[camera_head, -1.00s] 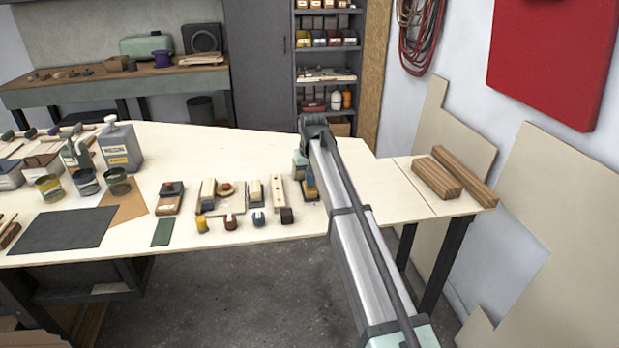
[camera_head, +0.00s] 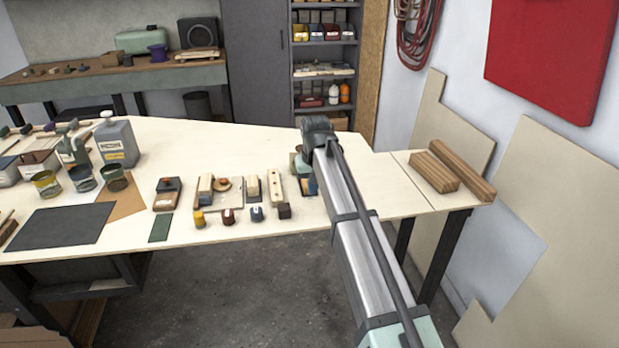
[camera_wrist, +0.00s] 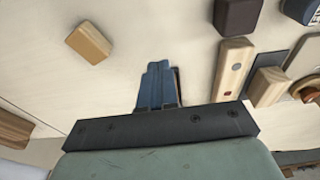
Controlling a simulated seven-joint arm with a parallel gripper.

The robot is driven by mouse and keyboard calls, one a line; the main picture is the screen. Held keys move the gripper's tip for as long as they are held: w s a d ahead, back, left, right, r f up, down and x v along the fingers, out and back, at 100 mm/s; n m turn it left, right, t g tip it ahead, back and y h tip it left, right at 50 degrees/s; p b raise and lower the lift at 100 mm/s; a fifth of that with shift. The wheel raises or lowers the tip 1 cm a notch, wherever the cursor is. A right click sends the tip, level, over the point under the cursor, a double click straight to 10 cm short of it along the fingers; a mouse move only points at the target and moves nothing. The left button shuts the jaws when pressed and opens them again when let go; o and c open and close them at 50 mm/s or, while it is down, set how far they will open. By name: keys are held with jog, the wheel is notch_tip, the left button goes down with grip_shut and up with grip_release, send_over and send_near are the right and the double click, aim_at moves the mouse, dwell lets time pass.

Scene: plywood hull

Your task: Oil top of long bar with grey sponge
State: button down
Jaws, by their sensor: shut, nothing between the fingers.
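My gripper (camera_wrist: 158,88) has its blue fingers together and empty, pointing down over the pale tabletop in the wrist view. In the head view it is mostly hidden behind my arm, at the right end of the row of small items. A long pale wooden bar with dots on top (camera_head: 276,188) lies just left of it; it also shows in the wrist view (camera_wrist: 233,68), right of the fingers and apart from them. A dark grey block with pale wood (camera_head: 253,188) lies beside the bar. I cannot tell which item is the grey sponge.
A tan block (camera_wrist: 89,42) lies near the fingers in the wrist view. Several small coloured blocks, including a dark one (camera_head: 284,211), line the front edge. Cans (camera_head: 117,180) and a grey jug (camera_head: 116,143) stand left. Striped timber (camera_head: 436,172) lies right.

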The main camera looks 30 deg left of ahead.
jog(key=shift+s+d, duration=1.4)
jog(key=c, duration=1.8)
grip_release()
jog(key=shift+c, duration=0.2)
jog(key=shift+o, duration=1.5)
jog(key=shift+w+r, duration=0.2)
jog(key=shift+r, duration=0.2)
jog(key=o, duration=0.7)
jog(key=w+a+r, duration=0.2)
jog(key=w+r, duration=0.1)
jog(key=w+a+r, duration=0.2)
jog(key=a+r, duration=0.1)
jog(key=shift+w+a+r, duration=0.15)
jog(key=shift+w+a, duration=0.05)
jog(key=shift+w, duration=0.2)
jog(key=o, duration=0.6)
jog(key=w+a+r+n, duration=0.1)
jog(key=n, duration=0.1)
jog(key=w+a+r+n, duration=0.1)
jog(key=n, duration=0.1)
jog(key=shift+w+a+r, duration=0.3)
jog(key=shift+r, duration=0.1)
jog(key=n, duration=0.9)
jog(key=r+n+g+h, duration=0.1)
jog(key=n, duration=0.4)
jog(key=shift+a, duration=0.1)
